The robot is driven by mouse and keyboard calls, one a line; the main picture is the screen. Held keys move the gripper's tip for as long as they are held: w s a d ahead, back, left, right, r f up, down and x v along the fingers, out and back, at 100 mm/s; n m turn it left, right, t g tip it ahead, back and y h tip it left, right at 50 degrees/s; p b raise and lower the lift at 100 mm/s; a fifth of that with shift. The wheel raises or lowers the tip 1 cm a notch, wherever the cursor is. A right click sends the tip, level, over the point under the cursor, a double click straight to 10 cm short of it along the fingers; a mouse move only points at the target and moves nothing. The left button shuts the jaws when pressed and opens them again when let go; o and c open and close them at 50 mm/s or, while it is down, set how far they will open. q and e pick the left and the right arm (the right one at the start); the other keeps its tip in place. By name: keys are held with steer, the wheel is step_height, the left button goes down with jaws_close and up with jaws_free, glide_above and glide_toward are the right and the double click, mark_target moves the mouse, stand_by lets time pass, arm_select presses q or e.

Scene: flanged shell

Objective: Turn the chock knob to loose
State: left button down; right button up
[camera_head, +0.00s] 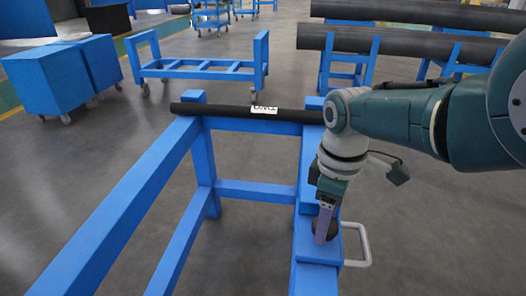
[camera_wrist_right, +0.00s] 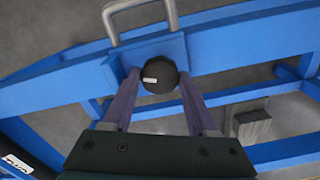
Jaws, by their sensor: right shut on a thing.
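The chock knob (camera_wrist_right: 158,75) is a round black knob with a small white mark, on a blue block of the stand in the right wrist view. My right gripper (camera_wrist_right: 159,85) has its two purple fingers on either side of the knob and is shut on it. In the head view my right gripper (camera_head: 324,228) points down at the knob, which shows only in part between and behind the fingers. My left gripper is not in view.
A grey metal handle (camera_head: 358,246) sticks out beside the knob block. The blue stand (camera_head: 108,215) carries a black bar (camera_head: 222,109) with a white label across its far end. Blue carts (camera_head: 205,67), blue cabinets (camera_head: 50,82) and large dark pipes (camera_head: 400,42) stand behind on the grey floor.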

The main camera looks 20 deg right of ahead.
steer(key=shift+n, duration=0.4)
steer(key=o, duration=1.4)
steer(key=shift+c, duration=0.2)
step_height(320, 180, up, 10)
steer(key=p, duration=0.8)
steer(key=shift+p, duration=0.4)
